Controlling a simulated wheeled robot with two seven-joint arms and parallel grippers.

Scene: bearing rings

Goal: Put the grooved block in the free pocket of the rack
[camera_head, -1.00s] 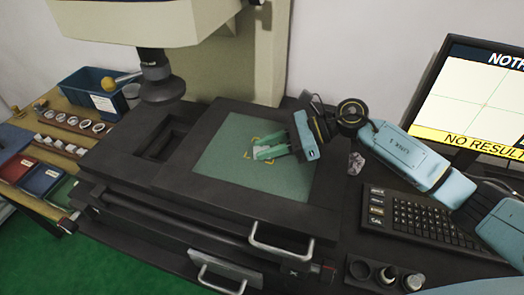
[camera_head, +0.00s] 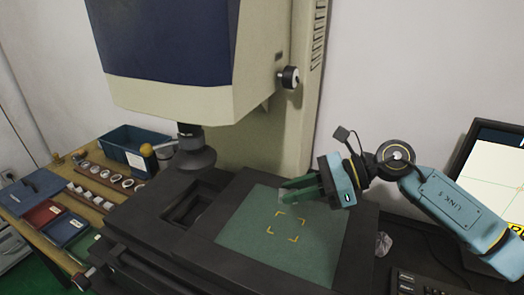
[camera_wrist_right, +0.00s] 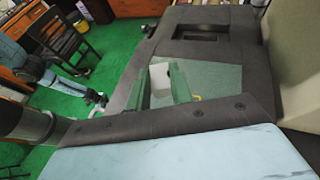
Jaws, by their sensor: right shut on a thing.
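My right gripper (camera_head: 284,191) has green fingers and is above the far part of the green stage plate. In the right wrist view, its fingers (camera_wrist_right: 180,86) are shut on a small pale grey block (camera_wrist_right: 177,78). The block's groove cannot be made out. In the head view, the fingers mostly hide the block. Two brown racks stand on the wooden bench at the left: the far rack (camera_head: 98,171) carries several pale rings, the near rack (camera_head: 73,188) several pale blocks. Which pocket is free is too small to tell.
The measuring machine's dark lens (camera_head: 193,155) hangs over the stage between my right gripper and the racks. A blue bin (camera_head: 125,140), a yellow ball and red and blue trays (camera_head: 65,230) are at the left. A monitor (camera_head: 497,165) stands at the right.

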